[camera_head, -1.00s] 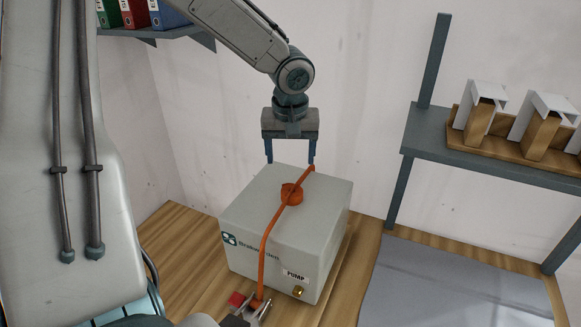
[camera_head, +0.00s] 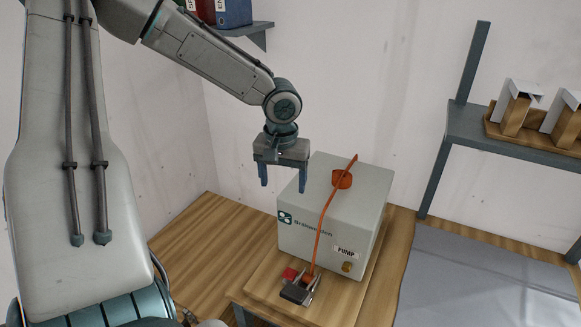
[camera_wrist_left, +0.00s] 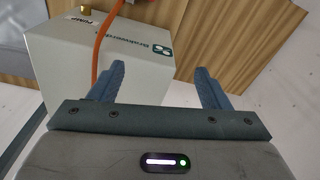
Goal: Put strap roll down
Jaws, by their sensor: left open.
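The orange strap roll (camera_head: 342,179) rests on top of the pale grey pump box (camera_head: 322,242). Its orange strap (camera_head: 322,222) runs over the box top and down the front to a metal buckle (camera_head: 298,291) at the box's foot. My left gripper (camera_head: 283,186) is open and empty, to the left of the roll and beside the box's upper left edge. In the left wrist view the fingers (camera_wrist_left: 160,82) are apart with nothing between them; the strap (camera_wrist_left: 98,50) and the box (camera_wrist_left: 140,72) lie beyond. The roll is not seen there. My right gripper is not in view.
The box stands on a wooden board on a wooden table (camera_head: 195,245). A grey mat (camera_head: 480,280) lies to the right. A shelf (camera_head: 515,150) with a wooden tray (camera_head: 550,143) stands at the right. Binders (camera_head: 225,12) sit on a shelf at the upper left.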

